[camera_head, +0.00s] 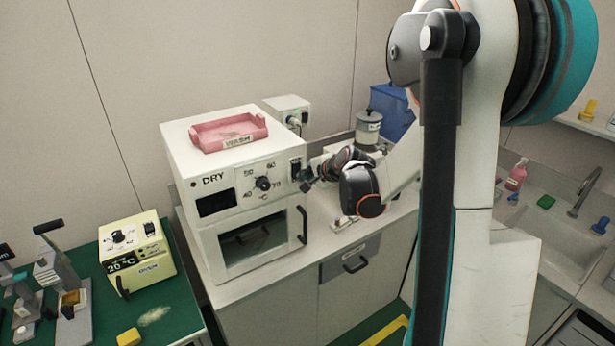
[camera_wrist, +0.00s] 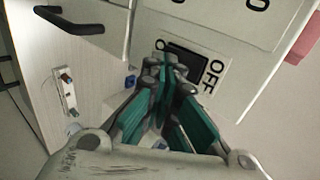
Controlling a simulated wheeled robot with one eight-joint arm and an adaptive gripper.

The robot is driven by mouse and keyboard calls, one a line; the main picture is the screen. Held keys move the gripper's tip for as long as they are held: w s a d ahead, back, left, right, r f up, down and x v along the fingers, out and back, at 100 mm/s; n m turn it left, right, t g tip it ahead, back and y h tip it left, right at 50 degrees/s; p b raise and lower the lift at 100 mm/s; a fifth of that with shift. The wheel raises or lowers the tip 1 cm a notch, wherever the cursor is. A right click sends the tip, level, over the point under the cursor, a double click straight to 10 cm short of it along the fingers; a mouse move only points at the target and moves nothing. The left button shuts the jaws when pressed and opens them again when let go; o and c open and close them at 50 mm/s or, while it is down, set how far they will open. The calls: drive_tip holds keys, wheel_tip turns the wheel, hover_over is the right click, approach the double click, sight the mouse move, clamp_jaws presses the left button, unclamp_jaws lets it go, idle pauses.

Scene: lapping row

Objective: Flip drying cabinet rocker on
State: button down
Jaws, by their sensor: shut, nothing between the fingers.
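The drying cabinet (camera_head: 228,177) is a white box marked DRY, with a dial, a dark display and a windowed door. Its black rocker (camera_head: 296,167) sits at the right end of the front panel. In the wrist view the rocker (camera_wrist: 188,58) is on a pale plate with OFF printed at one end; the label at the other end is mostly hidden. My gripper (camera_head: 306,184) is shut and empty in front of the panel, by the rocker. In the wrist view its fingertips (camera_wrist: 166,65) overlap part of the rocker. I cannot tell whether they touch it or which way it is tipped.
A pink tray (camera_head: 228,132) lies on the cabinet. The black door handle (camera_head: 303,226) juts out below my gripper. A cream unit (camera_head: 137,252) stands on the green bench at left. A pot (camera_head: 368,128) and blue bin (camera_head: 393,108) stand behind my arm.

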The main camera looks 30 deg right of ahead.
drive_tip(key=shift+w+f, duration=0.15)
drive_tip(key=shift+w, duration=0.2)
drive_tip(key=shift+r, duration=0.85)
drive_tip(key=shift+s, duration=0.15)
